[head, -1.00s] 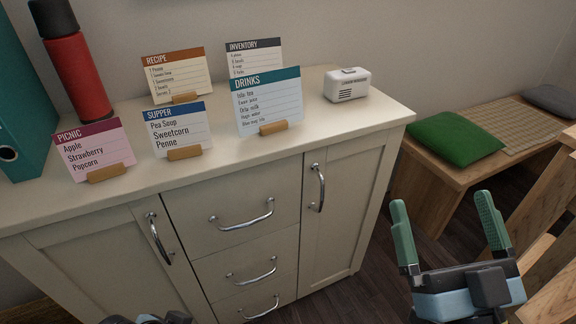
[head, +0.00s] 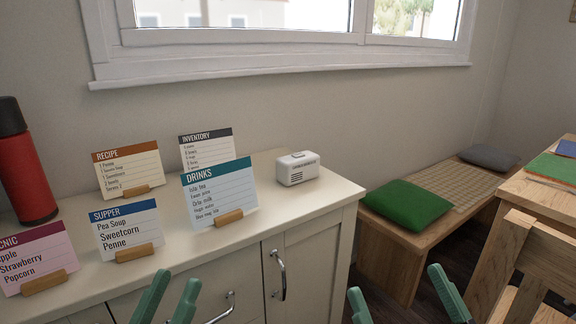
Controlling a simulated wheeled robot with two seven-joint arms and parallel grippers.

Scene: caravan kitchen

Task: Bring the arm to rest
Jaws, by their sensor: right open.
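My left gripper (head: 175,283) shows at the bottom edge in front of the cabinet. Its two green fingers stand apart, with nothing visible between them. My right gripper (head: 396,280) is further right, in front of the floor and bench. Its green fingers are wide apart and empty. Both grippers' bodies and my arms are below the frame, so their pose is hidden.
The cream cabinet (head: 318,204) carries several cards, such as the drinks card (head: 225,196), a red flask (head: 22,170) and a white radio (head: 297,169). A bench with a green cushion (head: 407,205) and a wooden chair (head: 535,255) stand at right.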

